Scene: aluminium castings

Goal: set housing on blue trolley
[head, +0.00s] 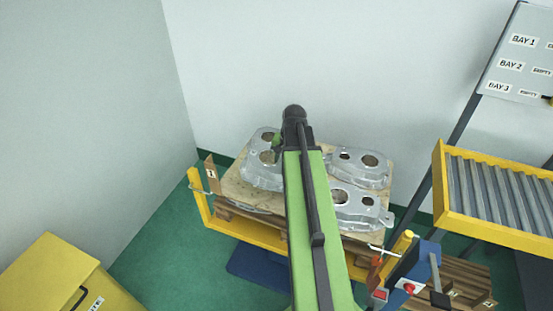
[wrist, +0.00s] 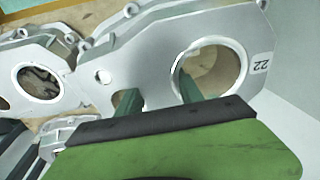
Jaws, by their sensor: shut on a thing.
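Several silvery cast housings lie on a wooden pallet (head: 238,190) in the head view. My gripper (head: 277,150) is over the left housing (head: 257,175). In the wrist view its two green fingers (wrist: 160,97) are shut on a grey housing marked 22 (wrist: 150,50). The right finger reaches into the large round bore; the left finger is at the plate beside it. I cannot tell whether this housing is clear of the pallet. Two more housings, at the back right (head: 358,168) and front right (head: 358,208), lie beside my arm. I cannot make out a blue trolley for certain.
A yellow frame (head: 250,228) surrounds the pallet's front, with a blue part (head: 258,268) low beneath it. A roller conveyor (head: 497,195) and bay board (head: 520,60) stand at right. A blue post with a red button (head: 412,268) is front right; a yellow box (head: 50,275) is front left.

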